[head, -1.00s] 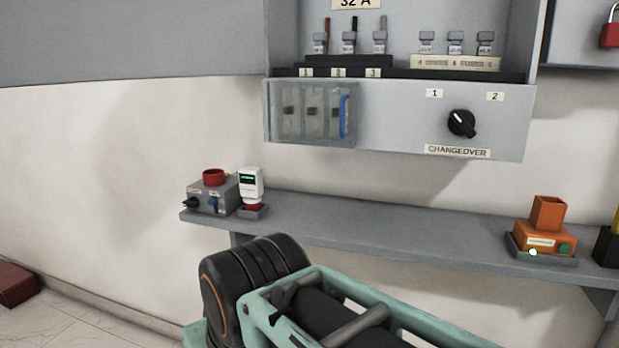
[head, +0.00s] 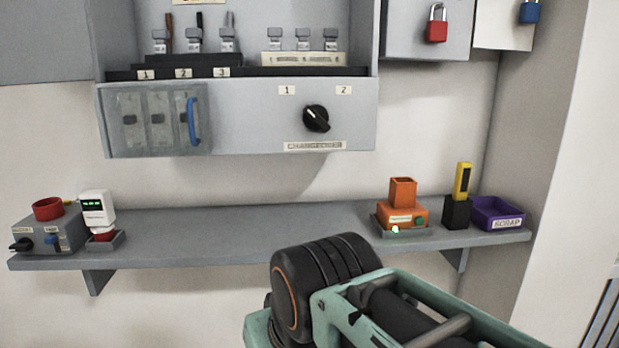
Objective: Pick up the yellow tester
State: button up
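The yellow tester (head: 462,180) stands upright in a black holder (head: 457,212) near the right end of the grey shelf. It has a dark marking on its side, and its lower part is hidden in the holder. My arm shows at the bottom, in front of and below the shelf, apart from the tester. My gripper's fingers are not in view.
The grey shelf (head: 255,236) has free room in its middle. An orange device (head: 402,215) stands left of the holder and a purple scrap tray (head: 498,214) right of it. A white meter (head: 97,207) and a grey box (head: 45,235) stand far left. A switch cabinet (head: 245,120) hangs above.

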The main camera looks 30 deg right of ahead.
aim_at(463, 169)
jog(key=l+z, duration=0.1)
jog(key=z, duration=0.3)
jog(key=l+z, duration=0.15)
jog(key=z, duration=0.2)
jog(key=l+z, duration=0.1)
jog(key=z, duration=0.3)
jog(key=k+l, duration=0.05)
